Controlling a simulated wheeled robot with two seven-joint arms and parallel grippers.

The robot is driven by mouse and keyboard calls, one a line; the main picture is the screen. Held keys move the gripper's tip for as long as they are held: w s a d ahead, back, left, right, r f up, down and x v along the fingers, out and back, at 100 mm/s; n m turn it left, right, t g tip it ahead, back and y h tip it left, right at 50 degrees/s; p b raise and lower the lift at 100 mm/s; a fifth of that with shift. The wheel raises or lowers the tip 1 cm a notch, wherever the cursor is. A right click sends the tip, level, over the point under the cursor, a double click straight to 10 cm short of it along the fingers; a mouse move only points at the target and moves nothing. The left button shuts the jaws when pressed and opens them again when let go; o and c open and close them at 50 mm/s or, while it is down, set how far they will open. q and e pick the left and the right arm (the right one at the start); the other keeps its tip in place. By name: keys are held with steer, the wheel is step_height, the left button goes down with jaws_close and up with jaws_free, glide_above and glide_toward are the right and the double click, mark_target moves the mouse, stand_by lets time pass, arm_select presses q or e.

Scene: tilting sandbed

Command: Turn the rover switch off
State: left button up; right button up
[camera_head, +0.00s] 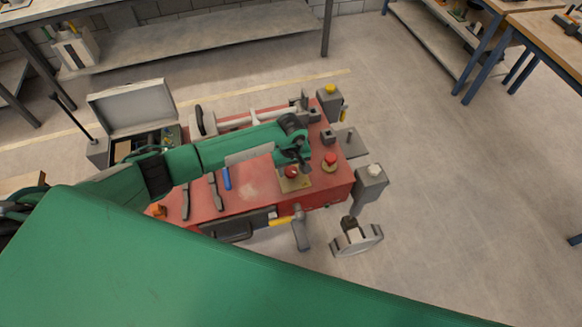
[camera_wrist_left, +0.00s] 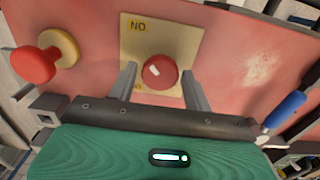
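The rover switch is a round red knob (camera_wrist_left: 158,72) with a white mark on a pale yellow plate (camera_wrist_left: 135,42). The plate's visible lettering is upside down in the left wrist view; the lower label is partly hidden by a finger. My left gripper (camera_wrist_left: 159,69) is open, with one finger on each side of the knob and small gaps showing. In the head view my left gripper (camera_head: 296,163) is right over the plate. My right gripper is out of view.
A red mushroom button (camera_wrist_left: 34,65) on a yellow base stands close beside the plate; it also shows in the head view (camera_head: 330,159). A blue-handled tool (camera_head: 226,178) lies left of the plate. An open grey case (camera_head: 133,105) stands at the bench's left end.

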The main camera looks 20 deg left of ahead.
arm_select(q)
steer(key=c, duration=0.6)
steer(key=shift+f+n+b, duration=0.15)
steer(key=shift+n+b, duration=0.15)
steer(key=shift+b, duration=0.4)
steer(key=shift+c, duration=0.2)
steer(key=n+b, duration=0.9)
steer(key=b, duration=0.3)
steer(key=shift+n, duration=0.4)
steer(key=n+b, duration=0.3)
steer(key=n, duration=0.1)
steer(key=shift+n+b, duration=1.2)
steer(key=shift+n, duration=0.5)
steer(key=shift+r, duration=0.2)
steer(key=o, duration=1)
steer(key=shift+c, duration=0.2)
